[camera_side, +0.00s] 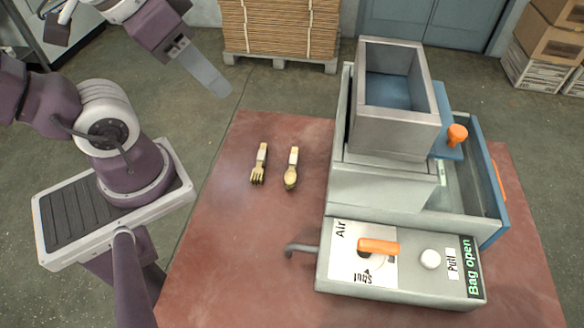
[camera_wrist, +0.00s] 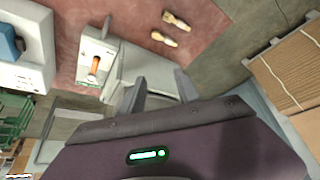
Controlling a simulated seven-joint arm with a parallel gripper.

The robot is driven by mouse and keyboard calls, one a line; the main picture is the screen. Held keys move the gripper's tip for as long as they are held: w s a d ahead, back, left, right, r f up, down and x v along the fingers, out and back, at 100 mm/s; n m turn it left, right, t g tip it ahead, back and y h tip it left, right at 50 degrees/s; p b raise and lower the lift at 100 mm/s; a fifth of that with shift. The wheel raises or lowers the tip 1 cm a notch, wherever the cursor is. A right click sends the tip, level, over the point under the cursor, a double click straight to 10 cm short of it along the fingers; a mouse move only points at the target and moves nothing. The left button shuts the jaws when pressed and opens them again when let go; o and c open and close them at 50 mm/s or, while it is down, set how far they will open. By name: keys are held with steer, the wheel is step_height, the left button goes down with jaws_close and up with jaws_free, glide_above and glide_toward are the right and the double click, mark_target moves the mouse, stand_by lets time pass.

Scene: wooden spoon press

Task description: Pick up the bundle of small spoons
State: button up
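The bundle of small spoons (camera_side: 291,169) lies on the red table, with a pale band around its handles and the rounded bowls toward the front. A similar bundle of forks (camera_side: 258,164) lies just left of it, apart. Both bundles also show in the wrist view near the top, too small there to tell apart for certain. My gripper (camera_side: 220,87) hangs high at the upper left in the side view, beyond the table's far left corner and well away from the bundles. In the wrist view my gripper (camera_wrist: 160,78) has its two fingers apart with nothing between them.
A grey press with a tall hopper (camera_side: 393,125) and a blue-fronted drawer (camera_side: 491,185) fills the table's right. A control box (camera_side: 400,285) with an orange handle (camera_side: 378,247) stands at the front. A bent grey lever (camera_side: 301,248) sticks out leftward. The left table is clear around the bundles.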

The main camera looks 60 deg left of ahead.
steer(key=m+y, duration=1.1)
steer(key=m, duration=0.9)
glide_above(293, 158)
steer(key=s+d, duration=0.2)
steer(key=s, duration=0.3)
step_height(293, 158, down, 22)
steer(key=d+f+m+t, duration=0.1)
steer(key=f+m, duration=0.1)
steer(key=f+m+t, duration=0.1)
steer(key=f+m, duration=0.1)
steer(key=f, duration=0.1)
steer(key=d+f+m+t, duration=0.1)
steer(key=f+m, duration=0.1)
steer(key=f, duration=0.1)
steer(key=shift+w+d+h, duration=0.35)
steer(key=shift+w+h, duration=0.05)
steer(key=shift+f, duration=0.4)
steer(key=shift+t, duration=0.3)
steer(key=x, duration=0.7)
jaws_close()
